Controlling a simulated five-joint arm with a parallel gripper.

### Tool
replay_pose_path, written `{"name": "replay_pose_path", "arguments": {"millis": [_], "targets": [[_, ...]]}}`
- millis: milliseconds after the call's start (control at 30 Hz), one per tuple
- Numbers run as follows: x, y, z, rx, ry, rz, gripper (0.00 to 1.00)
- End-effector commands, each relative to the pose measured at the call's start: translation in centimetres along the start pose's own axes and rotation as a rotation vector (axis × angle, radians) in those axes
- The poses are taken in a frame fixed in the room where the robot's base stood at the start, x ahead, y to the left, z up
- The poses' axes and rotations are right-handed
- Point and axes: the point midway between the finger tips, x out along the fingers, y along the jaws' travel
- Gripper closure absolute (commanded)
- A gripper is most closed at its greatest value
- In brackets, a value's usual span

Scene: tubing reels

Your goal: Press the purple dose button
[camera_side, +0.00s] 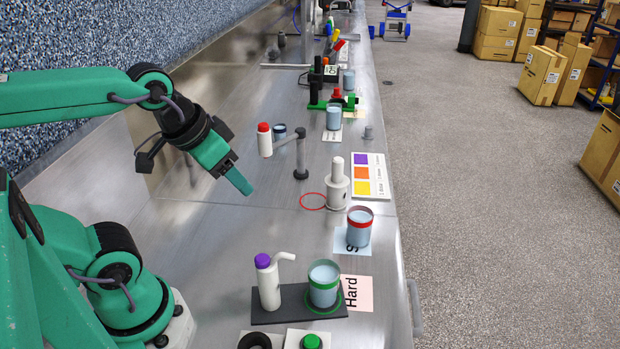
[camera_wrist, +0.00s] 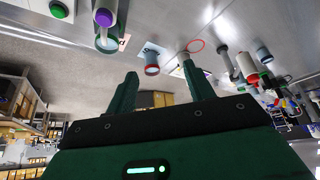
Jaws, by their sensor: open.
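The purple dose button (camera_side: 262,261) is the cap of a white dispenser bottle (camera_side: 269,287) with a curved spout, standing on a dark base (camera_side: 262,318) near the front of the bench. It also shows in the wrist view (camera_wrist: 104,18) at the top left. A cup with a green rim (camera_side: 324,284) stands on the same base, under or beside the spout. My gripper (camera_side: 238,183) hangs above the bench, behind and to the left of the dispenser, touching nothing. In the wrist view its two fingers (camera_wrist: 160,88) are apart with nothing between them.
A red-rimmed cup (camera_side: 359,228) stands on a blue card (camera_side: 342,245). A pink card (camera_side: 357,293) lies beside the green-rimmed cup. A red-capped bottle (camera_side: 264,140) on an arm and a white cylinder (camera_side: 337,187) stand farther back. A green button (camera_side: 311,342) is at the front.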

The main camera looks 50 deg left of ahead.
Motion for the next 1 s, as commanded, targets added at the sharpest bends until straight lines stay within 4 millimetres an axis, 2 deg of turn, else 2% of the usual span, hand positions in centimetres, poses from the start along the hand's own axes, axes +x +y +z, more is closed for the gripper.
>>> {"name": "replay_pose_path", "arguments": {"millis": [33, 200, 267, 1000], "targets": [[0.00, 0.00, 0.00, 0.000, 0.000, 0.000, 0.57], [0.00, 0.00, 0.00, 0.000, 0.000, 0.000, 0.91], [0.00, 0.00, 0.00, 0.000, 0.000, 0.000, 1.00], [0.00, 0.00, 0.00, 0.000, 0.000, 0.000, 1.00]]}}
